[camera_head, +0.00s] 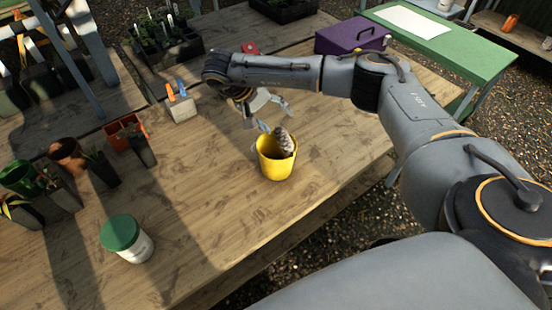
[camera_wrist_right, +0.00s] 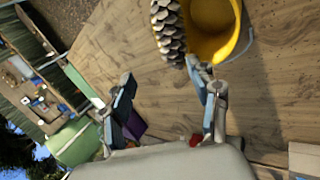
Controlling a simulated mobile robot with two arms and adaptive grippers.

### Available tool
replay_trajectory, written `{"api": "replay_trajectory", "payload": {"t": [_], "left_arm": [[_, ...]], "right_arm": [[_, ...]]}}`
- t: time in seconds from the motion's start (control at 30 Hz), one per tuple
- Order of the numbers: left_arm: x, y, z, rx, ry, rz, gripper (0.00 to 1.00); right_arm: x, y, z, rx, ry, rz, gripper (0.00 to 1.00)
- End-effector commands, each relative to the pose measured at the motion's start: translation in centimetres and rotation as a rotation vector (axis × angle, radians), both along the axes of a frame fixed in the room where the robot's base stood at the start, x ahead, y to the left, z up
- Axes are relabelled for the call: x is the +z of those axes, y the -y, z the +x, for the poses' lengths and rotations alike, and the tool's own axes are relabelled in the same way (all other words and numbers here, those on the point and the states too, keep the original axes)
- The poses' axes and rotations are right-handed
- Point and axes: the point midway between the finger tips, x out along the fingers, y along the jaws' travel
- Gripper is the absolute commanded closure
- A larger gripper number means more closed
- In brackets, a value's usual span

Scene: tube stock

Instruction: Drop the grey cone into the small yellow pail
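The grey cone (camera_head: 285,143), a scaly pine cone, shows at the mouth of the small yellow pail (camera_head: 275,168) in the head view. In the right wrist view the cone (camera_wrist_right: 168,34) overlaps the rim of the pail (camera_wrist_right: 232,48). I cannot tell whether it rests in the pail or is above it. My right gripper (camera_head: 275,115) is just above and behind the pail. In the wrist view its two fingers (camera_wrist_right: 163,76) are wide apart with nothing between them; the cone is beyond the tips. My left gripper is not in view.
The pail stands on a wooden table (camera_head: 210,190) with clear boards around it. A white tub with a green lid (camera_head: 128,240) is at front left. Pots (camera_head: 70,157) line the left. A holder with pegs (camera_head: 181,107) and a purple box (camera_head: 350,37) are farther back.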

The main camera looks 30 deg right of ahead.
Motion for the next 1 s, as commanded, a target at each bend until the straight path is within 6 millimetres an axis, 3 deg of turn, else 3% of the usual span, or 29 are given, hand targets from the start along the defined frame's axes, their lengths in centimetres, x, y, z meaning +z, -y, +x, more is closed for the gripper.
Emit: {"api": "replay_trajectory", "payload": {"t": [0.27,0.7,1.0], "left_arm": [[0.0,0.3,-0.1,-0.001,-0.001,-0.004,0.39],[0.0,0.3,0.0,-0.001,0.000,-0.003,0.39],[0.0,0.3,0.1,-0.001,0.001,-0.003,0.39]], "right_arm": [[0.7,-0.5,0.2,0.001,0.002,0.001,0.39],[7.8,-5.0,1.1,0.002,0.005,-0.002,0.39],[10.0,-6.5,1.2,0.001,0.001,0.000,0.39]]}}
